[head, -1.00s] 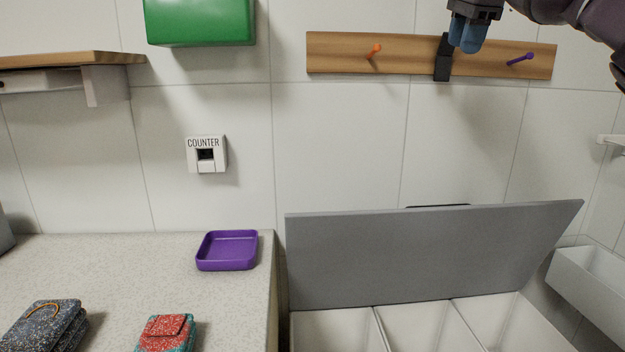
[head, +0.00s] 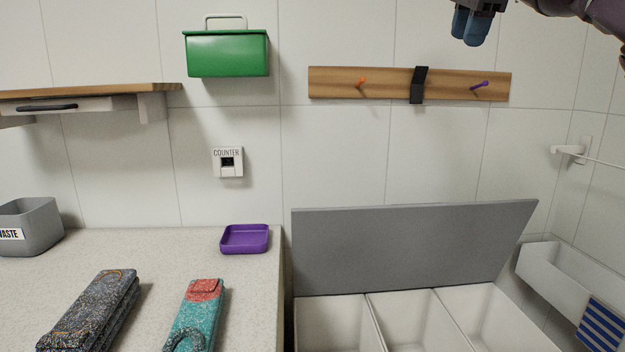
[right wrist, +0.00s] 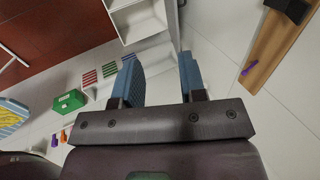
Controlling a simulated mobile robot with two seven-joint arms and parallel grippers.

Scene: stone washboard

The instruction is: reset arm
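My right gripper (head: 472,26) is at the top right of the head view, in front of the wall and above the peg rail. Its two blue fingers also show in the right wrist view (right wrist: 163,78), spread apart with nothing between them. The gripper is open and empty. My right arm comes in from the top right corner of the head view. My left gripper does not show in either view.
A wooden peg rail (head: 340,84) carries a black bracket (head: 418,86). Below stands an open-lidded bin (head: 415,245) with white compartments. The counter (head: 150,262) holds a purple tray (head: 245,250), a grey waste bin (head: 38,222) and folded speckled items (head: 95,308).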

